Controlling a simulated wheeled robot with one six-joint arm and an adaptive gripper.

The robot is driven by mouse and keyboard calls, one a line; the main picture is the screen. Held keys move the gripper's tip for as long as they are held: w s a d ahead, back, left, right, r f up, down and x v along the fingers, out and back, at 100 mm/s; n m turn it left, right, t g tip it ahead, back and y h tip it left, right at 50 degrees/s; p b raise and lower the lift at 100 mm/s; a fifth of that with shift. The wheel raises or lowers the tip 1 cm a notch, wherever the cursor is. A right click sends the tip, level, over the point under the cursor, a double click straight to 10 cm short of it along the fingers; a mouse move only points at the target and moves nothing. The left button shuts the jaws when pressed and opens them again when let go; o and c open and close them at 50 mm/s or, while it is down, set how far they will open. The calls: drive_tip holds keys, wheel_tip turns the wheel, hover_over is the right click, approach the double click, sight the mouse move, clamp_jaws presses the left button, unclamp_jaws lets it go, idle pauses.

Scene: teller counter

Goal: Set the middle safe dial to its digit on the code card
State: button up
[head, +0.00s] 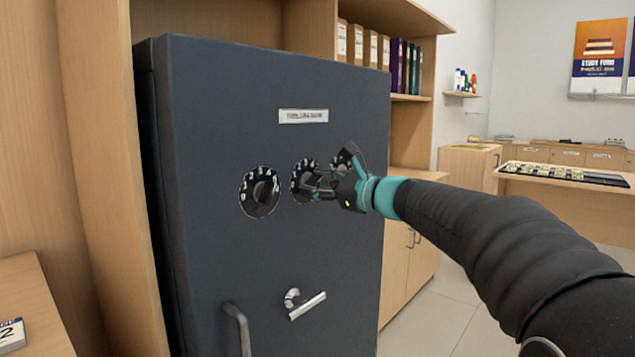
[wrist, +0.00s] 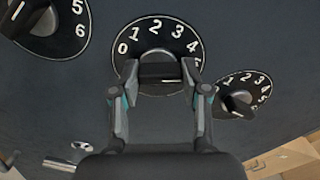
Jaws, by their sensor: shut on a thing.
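The dark safe (head: 270,110) carries a row of three black dials with white digits. The middle dial (head: 297,181) is partly covered by my gripper (head: 318,187) in the head view. In the wrist view the middle dial (wrist: 157,30) shows digits 0 to 5 around its top, and my gripper (wrist: 160,82) is shut on its knob (wrist: 160,70), one finger at each end. The left dial (head: 260,192) is clear of my gripper. The right dial (wrist: 243,92) is mostly hidden behind my gripper in the head view. A card (head: 11,334) at the lower left edge shows a 2, cut off.
A bent silver handle (head: 306,305) and a grey pull bar (head: 238,328) stick out from the safe below the dials. Wooden shelves with binders (head: 398,65) stand behind it. A counter with a tray (head: 565,175) is at the right. Floor (head: 440,300) shows between.

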drive_tip(key=o, duration=1.1)
drive_tip(key=shift+o, duration=0.2)
drive_tip(key=v, duration=1.2)
